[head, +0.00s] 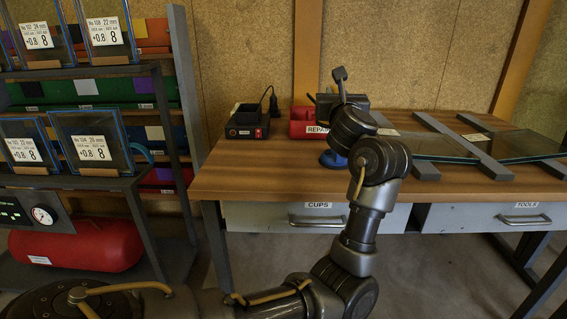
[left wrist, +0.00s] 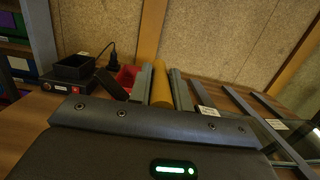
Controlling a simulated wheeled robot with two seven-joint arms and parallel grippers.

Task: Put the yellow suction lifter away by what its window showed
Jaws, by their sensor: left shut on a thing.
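My left gripper (left wrist: 159,74) is shut on the yellow suction lifter (left wrist: 160,88). Only a yellow bar of the lifter shows between the two grey fingers in the left wrist view. Its window cannot be seen. My right gripper is not in view.
Drawers read CUPS (head: 285,216) and TOOLS (head: 480,217). A rack (head: 160,120) of glass panes stands left.

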